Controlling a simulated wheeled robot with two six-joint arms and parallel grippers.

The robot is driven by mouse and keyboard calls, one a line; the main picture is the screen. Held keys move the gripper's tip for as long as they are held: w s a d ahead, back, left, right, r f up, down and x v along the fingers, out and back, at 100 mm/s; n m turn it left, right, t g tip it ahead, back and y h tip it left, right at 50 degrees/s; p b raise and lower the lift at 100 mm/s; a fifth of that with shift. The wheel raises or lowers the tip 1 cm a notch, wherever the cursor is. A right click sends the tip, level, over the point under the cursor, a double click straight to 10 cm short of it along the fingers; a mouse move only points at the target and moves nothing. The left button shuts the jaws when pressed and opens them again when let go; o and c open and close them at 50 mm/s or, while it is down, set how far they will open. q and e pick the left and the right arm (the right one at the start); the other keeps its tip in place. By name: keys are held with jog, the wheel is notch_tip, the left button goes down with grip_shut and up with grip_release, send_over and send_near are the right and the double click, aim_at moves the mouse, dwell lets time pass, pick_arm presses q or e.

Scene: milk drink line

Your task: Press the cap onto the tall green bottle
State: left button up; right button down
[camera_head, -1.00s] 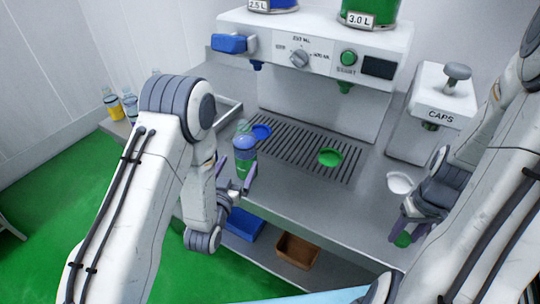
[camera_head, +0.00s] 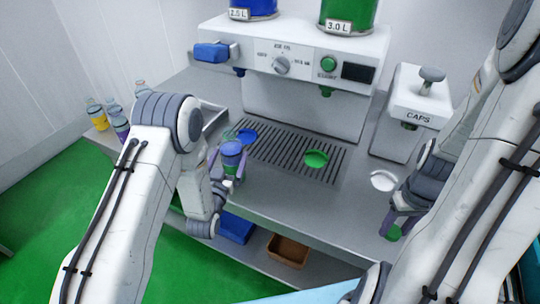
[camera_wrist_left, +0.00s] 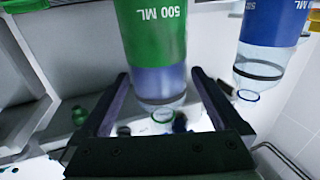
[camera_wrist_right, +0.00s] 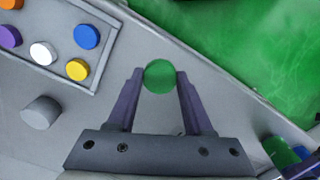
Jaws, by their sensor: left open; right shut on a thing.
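The bottle with a green label (camera_wrist_left: 155,35) stands between the spread fingers of my left gripper (camera_wrist_left: 155,100); whether they touch it I cannot tell. In the head view this bottle (camera_head: 231,150) is upright, with a bluish band above the green, and my left gripper (camera_head: 228,172) is around it at the counter's front edge. A green round cap (camera_wrist_right: 160,76) is held between the fingertips of my right gripper (camera_wrist_right: 158,88). In the head view my right gripper (camera_head: 396,222) hangs low at the counter's front right, the green cap (camera_head: 394,232) below its fingers.
The filling machine (camera_head: 300,60) stands behind a slotted tray with a green disc (camera_head: 316,159) and a blue disc (camera_head: 246,136). The CAPS unit (camera_head: 416,100) and a white dish (camera_head: 383,180) are right. A bin of coloured caps (camera_wrist_right: 60,80) and a blue-labelled bottle (camera_wrist_left: 262,50) also show.

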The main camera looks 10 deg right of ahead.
pick_arm(q)
jog(key=shift+w, duration=0.1)
jog(key=shift+w+d, duration=0.15)
jog(key=shift+w, duration=0.1)
pick_arm(e)
jog(key=shift+r, duration=0.25)
notch_tip(320, 180, up, 2)
jog(key=shift+r+p, duration=0.1)
jog(key=shift+p, duration=1.1)
pick_arm(q)
jog(key=x, duration=0.4)
jog(key=shift+w+d, duration=0.2)
jog(key=shift+w, duration=0.1)
jog(key=shift+r, duration=0.15)
grip_shut()
